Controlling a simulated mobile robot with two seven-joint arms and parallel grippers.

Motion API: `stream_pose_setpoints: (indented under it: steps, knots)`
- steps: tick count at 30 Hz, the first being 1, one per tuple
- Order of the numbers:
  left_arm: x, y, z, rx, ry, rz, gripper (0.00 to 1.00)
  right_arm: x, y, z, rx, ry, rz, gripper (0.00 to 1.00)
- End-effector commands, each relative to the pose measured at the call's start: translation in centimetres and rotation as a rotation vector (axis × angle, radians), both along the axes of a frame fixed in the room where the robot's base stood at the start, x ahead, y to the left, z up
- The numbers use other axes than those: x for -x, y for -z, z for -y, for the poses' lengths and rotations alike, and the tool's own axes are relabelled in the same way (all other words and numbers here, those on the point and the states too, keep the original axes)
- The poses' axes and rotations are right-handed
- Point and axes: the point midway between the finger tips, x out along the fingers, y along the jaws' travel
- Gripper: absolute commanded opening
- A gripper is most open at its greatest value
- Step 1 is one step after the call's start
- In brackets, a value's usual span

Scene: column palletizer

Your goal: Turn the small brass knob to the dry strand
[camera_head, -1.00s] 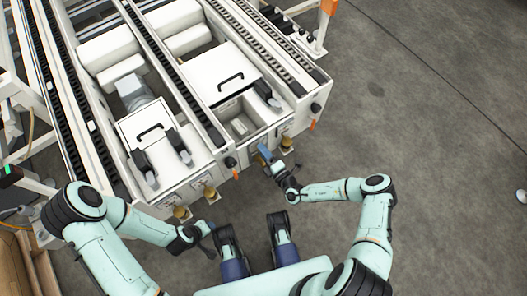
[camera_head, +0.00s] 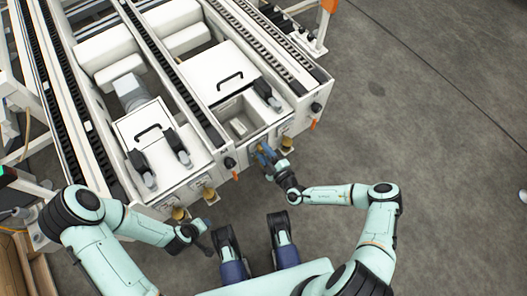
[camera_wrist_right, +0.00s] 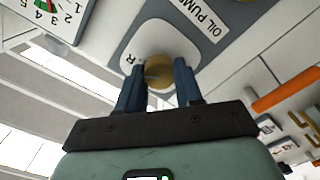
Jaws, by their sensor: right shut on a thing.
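A small round brass knob (camera_wrist_right: 158,72) sits on a white plate with a grey border in the right wrist view. The plate reads "OIL PUMP", and a letter "R" shows left of the knob. My right gripper (camera_wrist_right: 158,85) has its two blue fingers on either side of this knob and is shut on it. In the head view my right gripper (camera_head: 267,154) is at the front panel of the machine (camera_head: 226,160). My left gripper (camera_head: 206,236) hangs in front of the machine, away from the panel; its jaws are too small to read. No "dry strand" wording is readable.
A dial gauge (camera_wrist_right: 48,14) with numbers is beside the knob plate. An orange handle (camera_wrist_right: 285,90) sticks out on the other side. More brass knobs (camera_head: 179,213) line the machine front. Open grey floor (camera_head: 420,130) lies to the right.

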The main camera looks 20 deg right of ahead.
Motion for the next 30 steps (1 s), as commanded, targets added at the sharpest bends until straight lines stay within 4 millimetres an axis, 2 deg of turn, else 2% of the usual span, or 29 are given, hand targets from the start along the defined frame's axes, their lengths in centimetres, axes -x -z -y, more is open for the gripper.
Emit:
stream_pose_setpoints:
  steps: [18, 19, 21, 30]
  knots:
    - [-0.17, 0.07, -0.09, -0.002, -0.001, 0.004, 0.43, 0.13, 0.06, -0.06, -0.041, -0.001, -0.016, 0.05]
    - [-0.17, 0.07, -0.09, -0.002, -0.001, 0.004, 0.43, 0.12, 0.07, -0.05, -0.041, -0.001, -0.016, 0.42]
    - [-0.17, 0.08, -0.08, -0.002, -0.001, 0.004, 0.43, 0.11, 0.06, -0.05, -0.04, -0.001, -0.016, 0.61]
    - [-0.13, 0.05, -0.06, -0.002, -0.001, 0.004, 0.43, 0.14, 0.01, 0.04, -0.038, -0.001, -0.015, 0.61]
